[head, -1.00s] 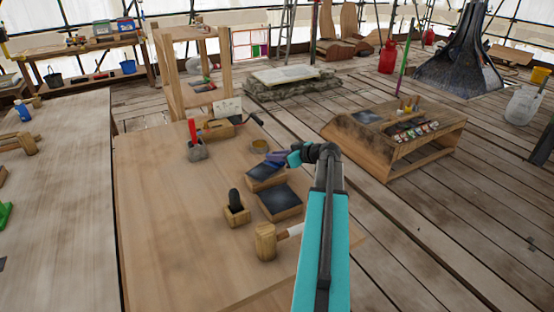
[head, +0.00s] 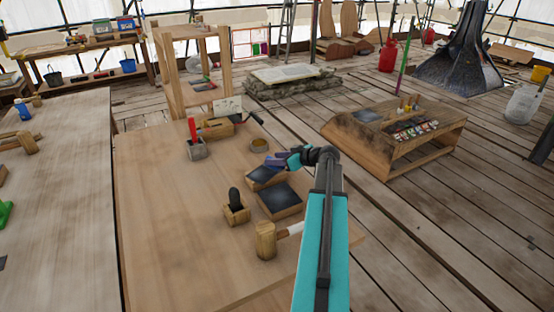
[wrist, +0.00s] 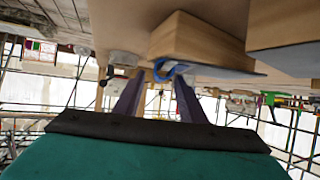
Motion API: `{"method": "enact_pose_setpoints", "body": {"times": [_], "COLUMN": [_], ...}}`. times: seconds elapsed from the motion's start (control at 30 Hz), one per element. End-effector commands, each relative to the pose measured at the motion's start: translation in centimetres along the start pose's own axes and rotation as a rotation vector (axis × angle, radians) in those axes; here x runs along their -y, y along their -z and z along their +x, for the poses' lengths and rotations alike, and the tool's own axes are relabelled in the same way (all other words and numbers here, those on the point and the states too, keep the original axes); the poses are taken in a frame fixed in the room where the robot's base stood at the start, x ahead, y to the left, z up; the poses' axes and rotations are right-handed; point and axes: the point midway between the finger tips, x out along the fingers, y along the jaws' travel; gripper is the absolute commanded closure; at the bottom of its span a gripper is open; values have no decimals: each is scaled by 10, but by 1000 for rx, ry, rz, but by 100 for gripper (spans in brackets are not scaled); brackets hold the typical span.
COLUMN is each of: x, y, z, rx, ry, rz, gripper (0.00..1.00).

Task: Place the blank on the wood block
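My gripper (head: 274,161) is low over the far wood block (head: 262,181), which has a dark slate-coloured top. In the wrist view its two purple fingers (wrist: 160,85) stand apart. A small curled blue-and-white piece (wrist: 171,70) shows by the right fingertip, against the wood block (wrist: 200,38); I cannot tell whether it touches the finger, or whether it is the blank. A second wood block (head: 280,203) with a dark top lies nearer on the table. No other piece is clearly recognisable as the blank.
The table's left and front areas are clear. A wooden rack (head: 385,150) stands right.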

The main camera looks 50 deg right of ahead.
Motion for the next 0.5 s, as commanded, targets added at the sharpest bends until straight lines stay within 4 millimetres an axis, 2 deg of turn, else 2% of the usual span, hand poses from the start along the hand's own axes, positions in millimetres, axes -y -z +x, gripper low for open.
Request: {"method": "enact_pose_setpoints", "body": {"times": [0.3, 0.5], "x": [0, 0], "y": [3, 0], "z": [-2, -23], "rx": [0, -1], "ry": [0, -3], "rz": [0, 0], "gripper": [63, 63]}}
